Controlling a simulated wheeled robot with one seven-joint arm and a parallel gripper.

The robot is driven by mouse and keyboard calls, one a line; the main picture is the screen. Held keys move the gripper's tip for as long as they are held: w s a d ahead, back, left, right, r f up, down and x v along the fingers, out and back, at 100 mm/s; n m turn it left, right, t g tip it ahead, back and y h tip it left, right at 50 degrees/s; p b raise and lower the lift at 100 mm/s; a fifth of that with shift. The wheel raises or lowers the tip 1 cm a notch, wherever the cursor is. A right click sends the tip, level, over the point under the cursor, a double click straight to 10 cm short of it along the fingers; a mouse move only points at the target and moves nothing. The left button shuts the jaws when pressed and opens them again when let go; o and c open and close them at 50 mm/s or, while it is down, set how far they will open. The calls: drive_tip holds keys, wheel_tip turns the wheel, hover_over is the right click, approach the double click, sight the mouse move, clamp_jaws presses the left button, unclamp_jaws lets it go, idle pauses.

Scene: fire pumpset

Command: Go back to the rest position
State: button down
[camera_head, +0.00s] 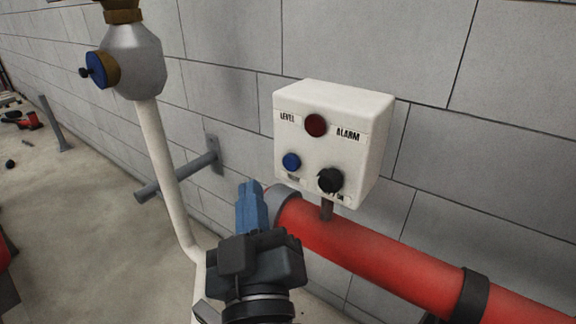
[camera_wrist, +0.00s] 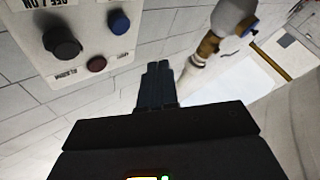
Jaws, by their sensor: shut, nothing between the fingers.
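My gripper (camera_head: 251,192) is in front of the wall in the head view, a little left of and below the white alarm box. Its blue-grey fingers are together with nothing between them. In the wrist view my gripper (camera_wrist: 158,72) points up the picture, and its fingertips are apart from the alarm box. The alarm box (camera_head: 362,112) has a dark red lamp (camera_head: 316,125), a blue button (camera_head: 291,161) and a black knob (camera_head: 330,180). The wrist view shows the alarm box (camera_wrist: 88,22) at upper left, partly cut off by the frame edge.
A thick red pipe (camera_head: 370,254) runs below the box, close to the right of my gripper. A white upright pipe (camera_head: 165,165) with a grey fitting (camera_head: 134,62) and blue cap stands to the left. A grey bracket (camera_head: 180,178) sticks out of the block wall. Floor (camera_head: 80,210) shows at left.

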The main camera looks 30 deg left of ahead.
idle(0.7)
drive_tip(key=s+d+f+m+h, duration=0.25)
drive_tip(key=d+f, duration=0.55)
drive_tip(key=d, duration=0.5)
drive_tip(key=s+d+f+m+h, duration=0.2)
drive_tip(key=s+d+f+h, duration=0.15)
drive_tip(key=d+f, duration=0.7)
drive_tip(key=s+d+r+m+g+h, duration=0.1)
drive_tip(key=s+d+r+m+h, duration=0.2)
drive_tip(key=s+d, duration=1.6)
drive_tip(key=s+m+h, duration=0.1)
drive_tip(key=m+h, duration=0.3)
drive_tip(key=m, duration=0.1)
drive_tip(key=shift+r+m+g, duration=0.3)
drive_tip(key=shift+r+m, duration=0.05)
drive_tip(key=shift+s, duration=0.1)
